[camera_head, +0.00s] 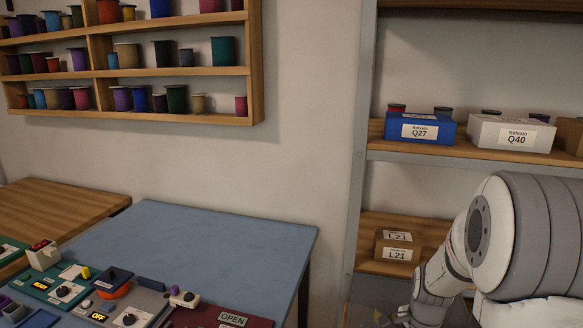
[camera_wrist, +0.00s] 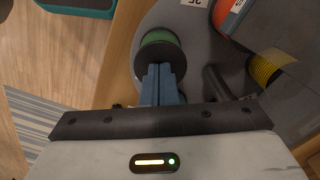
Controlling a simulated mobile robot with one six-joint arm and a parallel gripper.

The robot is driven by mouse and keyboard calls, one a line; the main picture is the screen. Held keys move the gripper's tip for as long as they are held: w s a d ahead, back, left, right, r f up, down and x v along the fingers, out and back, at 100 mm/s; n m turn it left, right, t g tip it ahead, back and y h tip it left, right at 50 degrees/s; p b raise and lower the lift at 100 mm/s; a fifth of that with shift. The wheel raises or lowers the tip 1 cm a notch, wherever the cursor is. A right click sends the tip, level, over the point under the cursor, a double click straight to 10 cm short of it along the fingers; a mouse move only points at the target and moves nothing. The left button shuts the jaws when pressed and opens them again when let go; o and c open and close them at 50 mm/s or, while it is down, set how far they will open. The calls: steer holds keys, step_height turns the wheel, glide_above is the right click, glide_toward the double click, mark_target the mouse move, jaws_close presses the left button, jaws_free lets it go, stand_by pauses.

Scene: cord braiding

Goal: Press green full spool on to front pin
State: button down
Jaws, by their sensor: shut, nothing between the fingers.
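The green spool (camera_wrist: 160,42) shows in the wrist view, with green cord around the rim of a dark round flange facing me. My gripper (camera_wrist: 158,68) has its blue fingers shut together with nothing between them. The fingertips overlap the spool's dark flange in the picture; whether they touch it I cannot tell. The front pin is not visible; the spool and fingers may hide it. A grey rounded surface (camera_wrist: 210,60) lies around the spool. The head view does not clearly show this spool.
In the wrist view, a yellow spool (camera_wrist: 264,70) and an orange-red one (camera_wrist: 228,18) stand to the right, near a dark post (camera_wrist: 216,82). The head view shows a blue-topped table (camera_head: 200,240) with control boxes, a wall rack (camera_head: 180,75) of spools, and a shelf with boxes (camera_head: 418,130).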

step_height(320, 180, up, 8)
steer(key=p, duration=0.6)
stand_by(0.4)
steer(key=s+a+r+n+t, duration=0.3)
steer(key=s+a+r+n, duration=0.9)
steer(key=n, duration=0.3)
steer(key=shift+v, duration=0.95)
steer(key=shift+s+d, duration=0.1)
